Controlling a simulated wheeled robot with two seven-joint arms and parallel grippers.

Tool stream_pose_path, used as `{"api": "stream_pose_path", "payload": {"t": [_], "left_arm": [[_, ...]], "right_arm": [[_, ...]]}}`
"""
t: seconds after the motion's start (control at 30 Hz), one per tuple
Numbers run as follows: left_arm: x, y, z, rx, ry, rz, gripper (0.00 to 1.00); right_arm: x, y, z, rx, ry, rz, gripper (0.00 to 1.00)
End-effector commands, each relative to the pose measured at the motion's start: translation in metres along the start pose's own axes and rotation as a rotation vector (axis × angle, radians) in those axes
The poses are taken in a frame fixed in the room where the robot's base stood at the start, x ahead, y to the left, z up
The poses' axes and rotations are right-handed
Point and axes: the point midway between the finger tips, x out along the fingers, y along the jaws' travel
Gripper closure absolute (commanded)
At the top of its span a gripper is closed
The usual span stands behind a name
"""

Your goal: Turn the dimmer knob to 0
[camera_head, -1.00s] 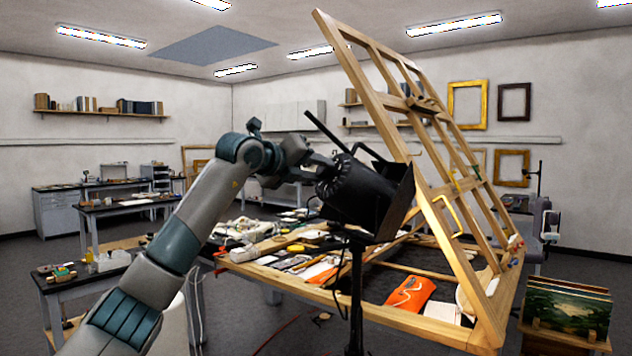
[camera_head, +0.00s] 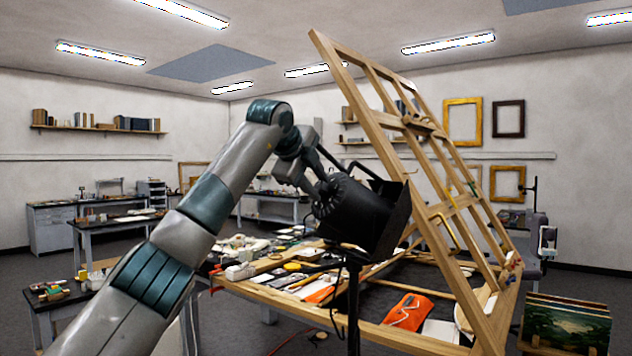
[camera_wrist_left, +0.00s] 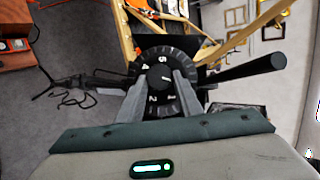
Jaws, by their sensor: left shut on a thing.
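The dimmer knob (camera_wrist_left: 160,77) is a small black knob at the centre of a round black dial on the back of the lamp. The dial (camera_wrist_left: 157,56) carries white numerals; 5, 4, 2 and 1 show, and no 0 can be made out. My left gripper (camera_wrist_left: 160,88) is shut on the knob, one finger on each side. In the head view the black lamp (camera_head: 365,217) stands on a dark pole, and my left gripper (camera_head: 321,192) meets its back from the left. The knob itself is hidden there. My right gripper is not in view.
A black handle (camera_wrist_left: 250,72) sticks out beside the dial. A large wooden easel frame (camera_head: 440,215) leans behind the lamp over a cluttered worktable (camera_head: 395,338). Painted panels (camera_head: 567,335) stand at lower right. Open floor lies left of the worktable.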

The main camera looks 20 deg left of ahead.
Motion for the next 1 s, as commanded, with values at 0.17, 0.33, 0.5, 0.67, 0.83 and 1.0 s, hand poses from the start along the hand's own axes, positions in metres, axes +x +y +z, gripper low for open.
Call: {"api": "stream_pose_path", "payload": {"t": [0.17,0.33,0.5,0.67,0.83,1.0], "left_arm": [[0.0,-0.002,0.0,-0.05,0.002,0.031,0.9],[0.0,-0.001,-0.001,-0.068,0.003,0.041,0.9],[0.001,-0.001,0.0,-0.07,0.004,0.042,0.9],[0.001,-0.001,0.0,-0.069,0.004,0.042,0.9],[0.001,-0.001,0.0,-0.069,0.003,0.042,0.49],[0.0,-0.001,0.0,-0.068,0.003,0.041,0.49]], "right_arm": [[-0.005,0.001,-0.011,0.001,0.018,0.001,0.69],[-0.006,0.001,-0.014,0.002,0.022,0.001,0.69],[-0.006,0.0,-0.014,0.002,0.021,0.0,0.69],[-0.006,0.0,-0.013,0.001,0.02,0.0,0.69],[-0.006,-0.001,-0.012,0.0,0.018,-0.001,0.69],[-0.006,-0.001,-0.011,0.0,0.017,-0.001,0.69]]}}
